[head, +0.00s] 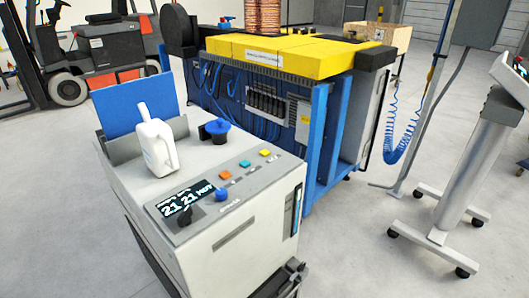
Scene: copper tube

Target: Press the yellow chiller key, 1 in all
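The chiller (240,215) is a light grey cabinet in the middle foreground of the head view. The yellow key (265,153) is on its sloped top panel, at the far right end of a row of coloured keys. A teal key (244,163) and an orange key (226,174) sit to its left in the same row. Nothing covers the yellow key. A lit display (186,199) is at the panel's left end and reads 21 21, with further characters that I cannot read for certain. Neither of my grippers is in view.
A white jug (158,149) and a blue cap (217,127) stand on the chiller's top. Black and blue knobs (221,194) rise near the display. A blue-framed machine with yellow covers (310,55) stands close behind. A wheeled stand (470,170) is at right; floor between is clear.

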